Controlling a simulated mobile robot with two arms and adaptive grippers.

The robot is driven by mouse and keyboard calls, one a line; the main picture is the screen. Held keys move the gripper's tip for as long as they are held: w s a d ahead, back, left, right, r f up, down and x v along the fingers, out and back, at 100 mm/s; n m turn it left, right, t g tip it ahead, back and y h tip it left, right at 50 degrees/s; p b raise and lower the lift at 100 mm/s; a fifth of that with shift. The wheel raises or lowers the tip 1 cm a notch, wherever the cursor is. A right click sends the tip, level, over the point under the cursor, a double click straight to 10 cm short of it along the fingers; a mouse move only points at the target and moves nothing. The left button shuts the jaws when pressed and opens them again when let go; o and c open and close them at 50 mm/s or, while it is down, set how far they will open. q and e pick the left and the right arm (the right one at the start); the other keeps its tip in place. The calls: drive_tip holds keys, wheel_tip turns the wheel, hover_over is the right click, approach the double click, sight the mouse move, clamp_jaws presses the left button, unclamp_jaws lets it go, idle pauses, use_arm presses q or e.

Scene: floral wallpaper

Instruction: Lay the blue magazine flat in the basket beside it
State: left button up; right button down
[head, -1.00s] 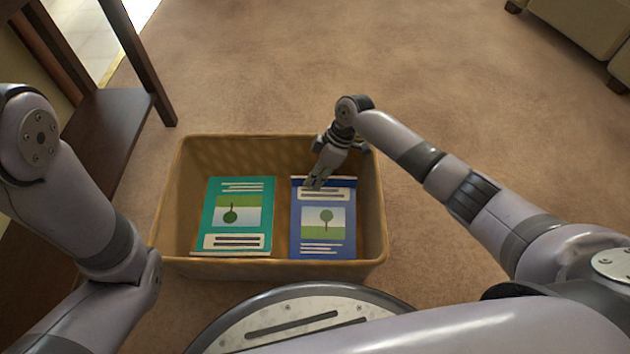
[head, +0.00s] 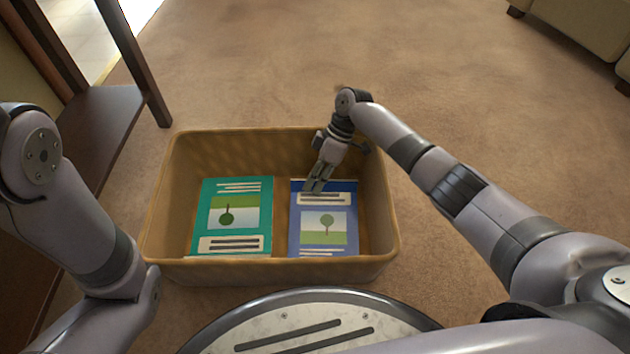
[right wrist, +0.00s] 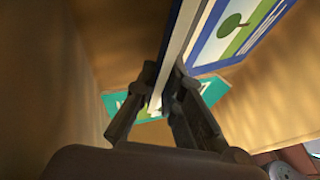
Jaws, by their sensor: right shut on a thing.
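The blue magazine (head: 323,237) is inside the right half of the tan basket (head: 160,215), its cover with a tree picture facing up toward the head camera. My right gripper (head: 316,187) reaches into the basket and is shut on the magazine's far edge. In the right wrist view the fingers (right wrist: 165,105) pinch the edge of the blue magazine (right wrist: 225,30). Whether its underside touches the basket floor cannot be told. My left gripper is out of view; only my left arm shows.
A green magazine (head: 232,240) lies in the left half of the basket and also shows in the right wrist view (right wrist: 208,92). A dark wooden table (head: 95,125) stands at the left. A sofa (head: 590,25) is at the far right. Carpet (head: 450,80) beyond the basket is clear.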

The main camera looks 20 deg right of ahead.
drive_tip(key=c, duration=1.6)
unclamp_jaws()
drive_tip(key=shift+c, duration=0.2)
drive_tip(key=v, duration=1.2)
